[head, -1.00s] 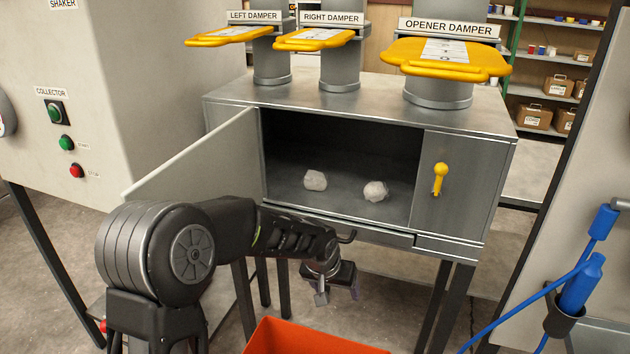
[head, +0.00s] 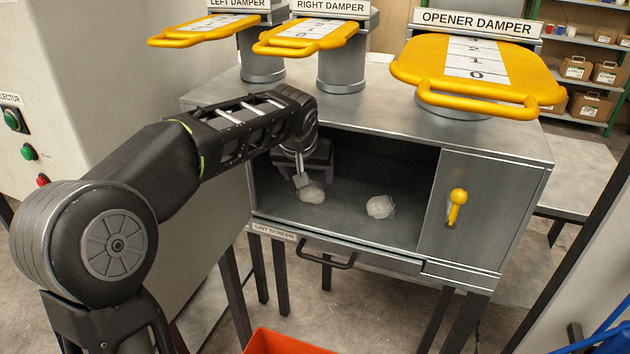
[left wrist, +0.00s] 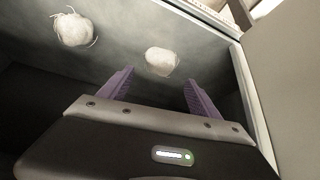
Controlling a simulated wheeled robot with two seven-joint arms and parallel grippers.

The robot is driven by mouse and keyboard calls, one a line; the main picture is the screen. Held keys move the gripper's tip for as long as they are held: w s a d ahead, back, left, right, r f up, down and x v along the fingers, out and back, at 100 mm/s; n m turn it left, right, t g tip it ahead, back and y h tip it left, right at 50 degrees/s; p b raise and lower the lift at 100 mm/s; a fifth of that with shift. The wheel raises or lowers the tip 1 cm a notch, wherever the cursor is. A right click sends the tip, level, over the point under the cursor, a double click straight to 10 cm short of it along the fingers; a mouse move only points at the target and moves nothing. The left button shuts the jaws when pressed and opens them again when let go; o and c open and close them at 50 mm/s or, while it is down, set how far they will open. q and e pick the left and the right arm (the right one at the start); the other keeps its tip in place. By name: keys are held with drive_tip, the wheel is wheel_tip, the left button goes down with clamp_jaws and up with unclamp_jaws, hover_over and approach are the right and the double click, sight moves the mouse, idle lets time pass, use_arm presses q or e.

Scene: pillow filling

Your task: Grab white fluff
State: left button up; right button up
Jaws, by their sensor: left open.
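Two white fluff clumps lie apart on the floor of the open metal compartment. The left clump (head: 312,192) is partly beside my left gripper (head: 303,178), which is in the compartment's opening. The right clump (head: 380,207) lies clear of it. In the left wrist view, one clump (left wrist: 160,61) is just beyond the open, purple-padded fingers of my left gripper (left wrist: 157,84), roughly between them. The other clump (left wrist: 75,28) is farther off to the upper left. Nothing is between the fingers. My right gripper is not in view.
The compartment's roof edge is close to my left wrist. Its open door (head: 218,210) stands at the left, partly behind my arm. A yellow handle (head: 457,207) is on the right front panel. An orange bin (head: 285,343) is below. Yellow damper plates (head: 478,72) are above.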

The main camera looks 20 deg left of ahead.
sight(311, 187)
use_arm(q)
drive_tip(key=shift+x, duration=1.3)
drive_tip(key=shift+p, duration=0.35)
drive_tip(key=shift+w+f, duration=0.2)
drive_tip(key=shift+f, duration=0.15)
drive_tip(key=p+x, duration=0.1)
drive_tip(key=x, duration=0.2)
drive_tip(key=shift+a+f+p, duration=0.1)
drive_tip(key=shift+f+p, duration=0.2)
drive_tip(key=shift+w+f, duration=0.3)
drive_tip(key=shift+f, duration=0.05)
